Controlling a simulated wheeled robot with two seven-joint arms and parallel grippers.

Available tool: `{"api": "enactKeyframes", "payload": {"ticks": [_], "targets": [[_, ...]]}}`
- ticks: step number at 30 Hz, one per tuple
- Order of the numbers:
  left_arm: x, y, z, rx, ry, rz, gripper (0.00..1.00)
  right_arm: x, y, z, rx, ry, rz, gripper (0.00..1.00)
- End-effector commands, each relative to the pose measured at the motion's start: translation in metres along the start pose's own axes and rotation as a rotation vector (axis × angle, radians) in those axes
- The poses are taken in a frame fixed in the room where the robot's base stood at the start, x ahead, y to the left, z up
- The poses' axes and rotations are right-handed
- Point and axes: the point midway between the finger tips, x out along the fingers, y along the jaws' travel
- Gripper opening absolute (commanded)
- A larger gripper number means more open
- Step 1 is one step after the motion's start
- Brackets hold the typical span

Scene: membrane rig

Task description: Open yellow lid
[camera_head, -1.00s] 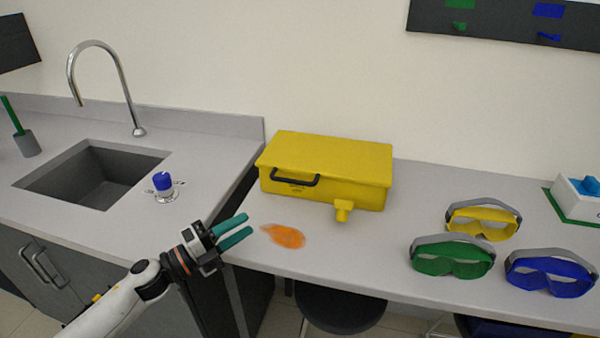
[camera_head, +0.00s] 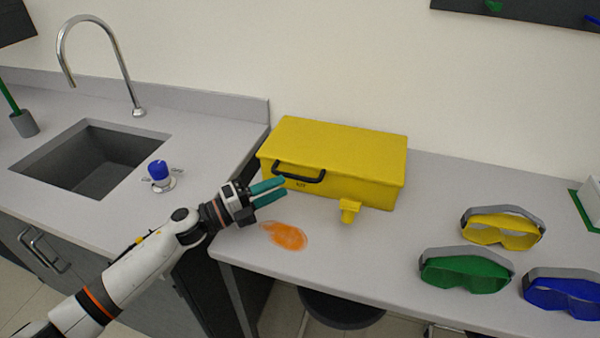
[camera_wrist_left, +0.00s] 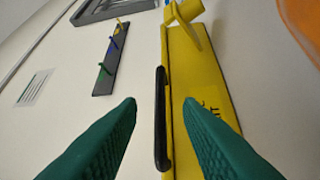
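A yellow box with a yellow lid (camera_head: 345,142) stands on the counter against the wall, its lid shut. A black handle (camera_head: 299,171) is on its front at the left, and a yellow spout (camera_head: 350,210) sticks out low at the front. My left gripper (camera_head: 275,191) is open and empty, just in front of the handle. In the left wrist view the black handle (camera_wrist_left: 161,118) lies between the two green fingers, ahead of them, and does not look gripped. The lid's edge is beside it. My right gripper is not in view.
An orange spill (camera_head: 286,236) lies on the counter below my left gripper. Yellow goggles (camera_head: 501,230), green goggles (camera_head: 466,270) and blue goggles (camera_head: 565,292) lie to the right. The sink (camera_head: 92,158) and a blue-topped valve (camera_head: 159,172) are to the left.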

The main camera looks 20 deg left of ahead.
Motion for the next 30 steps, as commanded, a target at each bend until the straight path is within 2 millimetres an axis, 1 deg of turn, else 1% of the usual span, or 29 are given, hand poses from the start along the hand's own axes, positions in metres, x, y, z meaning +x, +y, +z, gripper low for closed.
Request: {"api": "enactKeyframes", "payload": {"ticks": [1,3,6,9,15,22,23,28,29,30], "targets": [[0.013,0.005,-0.001,0.0,0.0,0.004,0.33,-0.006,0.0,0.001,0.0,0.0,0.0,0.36],[0.026,0.004,-0.001,-0.001,0.001,0.004,0.33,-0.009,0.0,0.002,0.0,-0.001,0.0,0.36],[0.043,0.004,-0.001,0.0,0.0,0.003,0.33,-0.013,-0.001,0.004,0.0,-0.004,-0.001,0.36],[0.055,0.002,-0.001,0.0,0.001,0.002,0.33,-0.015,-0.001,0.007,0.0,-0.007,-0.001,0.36],[0.065,0.001,0.0,0.0,0.001,0.0,0.33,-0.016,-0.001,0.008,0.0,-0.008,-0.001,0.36],[0.066,0.0,0.0,0.0,0.001,0.0,0.33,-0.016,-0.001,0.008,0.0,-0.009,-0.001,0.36],[0.065,0.0,0.0,0.0,0.001,0.0,0.31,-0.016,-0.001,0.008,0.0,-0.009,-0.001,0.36],[0.065,0.0,0.0,0.0,0.001,0.0,0.03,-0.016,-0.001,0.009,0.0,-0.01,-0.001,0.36],[0.065,0.0,0.0,0.0,0.001,0.0,0.0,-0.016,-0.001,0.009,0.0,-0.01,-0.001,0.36],[0.065,0.0,0.0,0.0,0.001,0.0,0.0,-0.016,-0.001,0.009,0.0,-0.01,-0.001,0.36]]}}
